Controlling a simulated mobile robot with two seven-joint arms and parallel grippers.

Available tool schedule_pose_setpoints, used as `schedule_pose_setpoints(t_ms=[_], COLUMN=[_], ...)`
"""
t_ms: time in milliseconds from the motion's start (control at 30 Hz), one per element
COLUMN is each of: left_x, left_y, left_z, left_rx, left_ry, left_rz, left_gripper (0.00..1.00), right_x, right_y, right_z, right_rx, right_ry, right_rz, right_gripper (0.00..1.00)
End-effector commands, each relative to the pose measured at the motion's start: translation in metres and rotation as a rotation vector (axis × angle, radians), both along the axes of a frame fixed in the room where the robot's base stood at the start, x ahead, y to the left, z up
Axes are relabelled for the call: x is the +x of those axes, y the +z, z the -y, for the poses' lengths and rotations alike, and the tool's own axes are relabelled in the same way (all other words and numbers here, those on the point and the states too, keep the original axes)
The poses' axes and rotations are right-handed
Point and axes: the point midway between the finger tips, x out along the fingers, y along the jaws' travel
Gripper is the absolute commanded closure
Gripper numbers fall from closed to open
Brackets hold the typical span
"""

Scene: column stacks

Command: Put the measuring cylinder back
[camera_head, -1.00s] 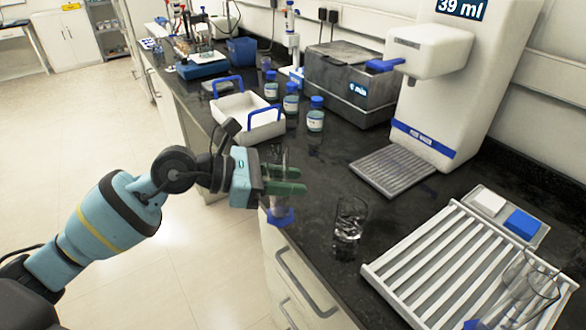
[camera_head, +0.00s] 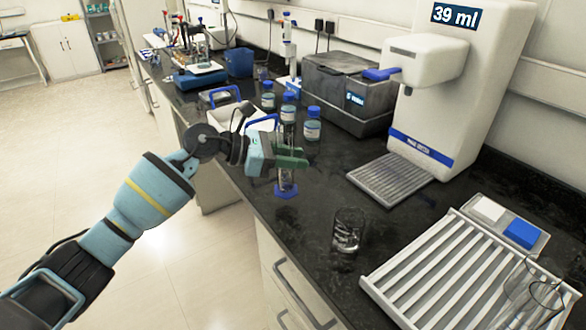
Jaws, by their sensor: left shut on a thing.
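The measuring cylinder (camera_head: 286,180) is a slim clear tube with a blue foot. It stands upright between the green fingers of my left gripper (camera_head: 288,158), which is shut on it. Its blue foot is over the front part of the dark bench top, and I cannot tell whether it touches the bench. My right gripper is not in view.
A glass beaker (camera_head: 348,230) stands right of the cylinder. A white slatted rack (camera_head: 455,270) with glassware is at lower right. A white dispenser (camera_head: 455,110) with a drip tray (camera_head: 391,178), a white carrier (camera_head: 232,118) and blue-capped bottles (camera_head: 312,128) stand farther back.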

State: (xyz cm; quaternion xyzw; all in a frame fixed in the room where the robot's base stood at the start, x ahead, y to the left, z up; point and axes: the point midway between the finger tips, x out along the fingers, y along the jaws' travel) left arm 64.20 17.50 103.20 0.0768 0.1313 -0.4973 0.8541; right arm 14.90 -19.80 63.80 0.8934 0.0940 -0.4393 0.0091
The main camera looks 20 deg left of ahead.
Motion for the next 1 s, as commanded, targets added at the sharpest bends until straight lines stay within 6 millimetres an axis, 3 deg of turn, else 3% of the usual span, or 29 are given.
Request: schedule_pose_setpoints(t_ms=[67, 300, 767, 800, 933, 1000], left_x=[0.006, 0.005, 0.005, 0.005, 0.004, 0.004], left_y=[-0.001, -0.032, -0.040, -0.039, -0.039, -0.039], left_z=[0.000, 0.000, -0.001, -0.001, -0.001, -0.001], left_rx=[-0.004, -0.004, -0.001, -0.001, -0.001, -0.001], left_ry=[0.001, 0.001, 0.000, 0.000, 0.000, 0.000], left_rz=[0.000, 0.000, 0.000, 0.000, 0.000, 0.000], left_gripper=[0.99, 0.99, 0.99, 0.64, 0.47, 0.47], right_x=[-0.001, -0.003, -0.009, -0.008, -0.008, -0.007], right_y=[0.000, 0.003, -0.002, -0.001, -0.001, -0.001], right_z=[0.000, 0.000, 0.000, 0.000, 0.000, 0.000], right_rx=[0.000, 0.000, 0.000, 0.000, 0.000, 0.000], right_ry=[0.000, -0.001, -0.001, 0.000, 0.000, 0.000], right_rz=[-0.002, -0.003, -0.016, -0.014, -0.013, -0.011], right_gripper=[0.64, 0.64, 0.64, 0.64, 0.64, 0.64])
